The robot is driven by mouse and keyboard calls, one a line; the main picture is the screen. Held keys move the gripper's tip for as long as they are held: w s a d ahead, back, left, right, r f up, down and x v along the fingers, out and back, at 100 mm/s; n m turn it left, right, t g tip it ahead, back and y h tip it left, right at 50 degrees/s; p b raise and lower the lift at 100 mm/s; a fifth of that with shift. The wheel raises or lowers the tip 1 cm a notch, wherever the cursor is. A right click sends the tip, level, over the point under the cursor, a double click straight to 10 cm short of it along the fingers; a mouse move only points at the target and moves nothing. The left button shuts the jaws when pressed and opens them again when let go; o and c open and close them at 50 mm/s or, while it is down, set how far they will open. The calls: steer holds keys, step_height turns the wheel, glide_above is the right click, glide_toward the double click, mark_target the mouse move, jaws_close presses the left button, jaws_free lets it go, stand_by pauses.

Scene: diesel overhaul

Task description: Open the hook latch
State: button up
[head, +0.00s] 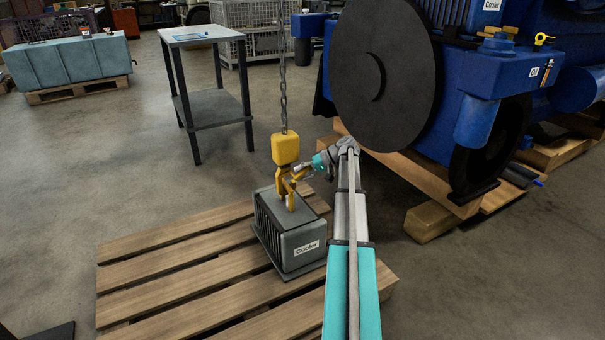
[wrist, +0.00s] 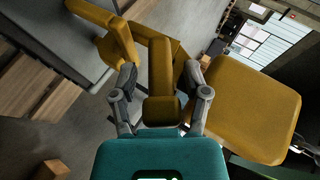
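The yellow crane hook (head: 283,187) hangs from a yellow block (head: 285,149) on a chain, just above the grey box labelled Cooler (head: 300,231). In the wrist view the hook (wrist: 105,48) lies at the upper left and the block (wrist: 245,105) at the right. The yellow latch bar (wrist: 161,70) stands between the two fingers of my gripper (wrist: 161,82). The fingers are apart, one on each side of the bar, with small gaps visible. In the head view my gripper (head: 303,173) is at the hook's right side; its fingers are too small to make out there.
The cooler stands on a wooden pallet (head: 170,270). A large blue engine (head: 470,130) with a black disc (head: 385,75) stands close on the right. A grey table (head: 205,100) is behind on the left.

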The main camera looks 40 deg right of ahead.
mark_target(294, 178)
steer(key=shift+a+r+h+p, duration=0.1)
steer(key=shift+r+h+p, duration=0.25)
steer(key=shift+p, duration=0.35)
steer(key=shift+a+r+g+h+p, duration=0.15)
steer(key=shift+g+h+p, duration=0.3)
steer(key=shift+p, duration=0.25)
steer(key=h+p, duration=0.1)
steer(key=n+h+p, duration=0.1)
steer(key=p, duration=0.1)
steer(key=shift+w+a+r+g+h, duration=0.1)
steer(key=shift+a+r+g+h, duration=0.1)
steer(key=shift+a+g+h, duration=0.15)
steer(key=h+p, duration=0.1)
steer(key=h, duration=0.1)
steer(key=a+n+g+h+p, duration=0.1)
steer(key=h+p, duration=0.1)
steer(key=shift+w, duration=0.15)
steer(key=shift+w+a+f+n+g+h+b, duration=0.1)
steer(key=shift+a+n+g+h+b, duration=0.25)
steer(key=shift+h, duration=0.85)
steer(key=shift+w+a+f+n+g+h+b, duration=0.15)
steer(key=shift+a+g+h, duration=0.25)
steer(key=shift+h, duration=0.75)
steer(key=shift+a+f+n+g+h+b, duration=0.1)
steer(key=shift+a+n+g+h+b, duration=0.15)
steer(key=shift+h+b, duration=0.75)
steer(key=shift+a+f+n+g+h+b, duration=0.15)
steer(key=shift+n+h+b, duration=0.1)
steer(key=shift+h+b, duration=0.7)
